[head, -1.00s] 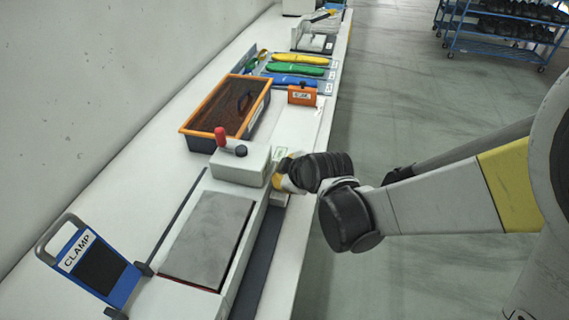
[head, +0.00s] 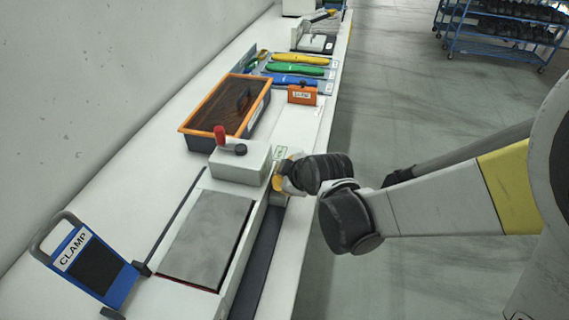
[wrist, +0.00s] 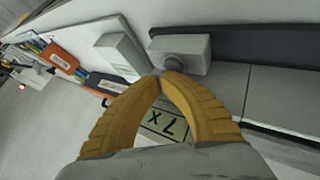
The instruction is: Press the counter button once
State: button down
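A small grey box with a round grey button (wrist: 174,62) on its face is in the wrist view, just beyond my fingertips; I take this to be the counter button. My gripper (wrist: 158,77) has its two yellow fingers together at the tips, with nothing between them. The tips overlap the lower edge of the button in the picture; I cannot tell whether they touch it. In the head view my gripper (head: 276,183) is at the right side of the white box with red and black knobs, and the button is not clearly visible there.
A pale label (wrist: 165,122) with dark characters lies below the fingers. The white knob box (head: 240,165), an orange-rimmed tray (head: 184,131), a small orange box (head: 302,95) and a blue CLAMP panel (head: 88,268) stand on the bench.

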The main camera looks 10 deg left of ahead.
jog(key=shift+f+b, duration=0.35)
jog(key=shift+f, duration=0.1)
jog(key=shift+r, duration=0.1)
dwell(0.5)
jog(key=shift+r+p, duration=0.75)
jog(key=shift+r, duration=0.1)
jog(key=shift+r, duration=0.1)
notch_tip(320, 180, up, 5)
jog(key=p, duration=0.4)
dwell(0.4)
